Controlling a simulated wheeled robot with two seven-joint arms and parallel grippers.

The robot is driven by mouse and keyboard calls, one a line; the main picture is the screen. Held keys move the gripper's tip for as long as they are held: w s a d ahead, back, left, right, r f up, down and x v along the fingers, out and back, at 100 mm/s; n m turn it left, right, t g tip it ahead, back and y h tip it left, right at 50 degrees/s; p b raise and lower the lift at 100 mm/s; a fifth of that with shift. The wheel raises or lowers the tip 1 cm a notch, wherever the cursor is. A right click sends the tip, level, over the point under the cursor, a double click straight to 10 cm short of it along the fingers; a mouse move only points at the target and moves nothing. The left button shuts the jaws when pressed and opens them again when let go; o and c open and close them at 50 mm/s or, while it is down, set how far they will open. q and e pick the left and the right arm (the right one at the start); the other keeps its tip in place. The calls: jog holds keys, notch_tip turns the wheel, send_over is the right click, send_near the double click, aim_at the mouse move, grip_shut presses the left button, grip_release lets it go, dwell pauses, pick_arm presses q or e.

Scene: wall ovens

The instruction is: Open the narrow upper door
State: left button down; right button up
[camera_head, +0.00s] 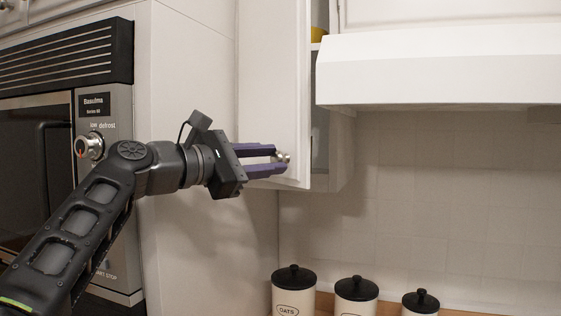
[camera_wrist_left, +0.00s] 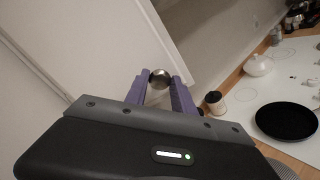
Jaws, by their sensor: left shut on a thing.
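The narrow upper door (camera_head: 272,80) is a white cabinet door beside the range hood. It stands partly open, with the grey cabinet inside showing past its right edge. Its round metal knob (camera_head: 283,158) sits near the lower right corner. My left gripper (camera_head: 280,160) has its purple fingers shut on the knob. In the left wrist view the door (camera_wrist_left: 110,40) fills the upper left and the knob (camera_wrist_left: 159,78) sits between the fingertips. My right gripper is in neither view.
A wall oven (camera_head: 60,170) stands at the left. A white range hood (camera_head: 440,65) is right of the cabinet. Several canisters (camera_head: 294,290) with black lids stand on the counter below. A black pan (camera_wrist_left: 286,121) lies on the white cooktop in the left wrist view.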

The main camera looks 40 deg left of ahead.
pick_arm(q)
jog(key=shift+s+a+m+h, duration=0.2)
jog(key=shift+s+m+h, duration=0.1)
jog(key=shift+s+h, duration=0.15)
jog(key=c, duration=1.1)
grip_release()
jog(key=shift+o, duration=0.2)
jog(key=shift+s, duration=0.1)
jog(key=v, duration=0.7)
jog(key=shift+s+b, duration=0.3)
jog(key=shift+r, duration=0.1)
jog(key=shift+c, duration=0.5)
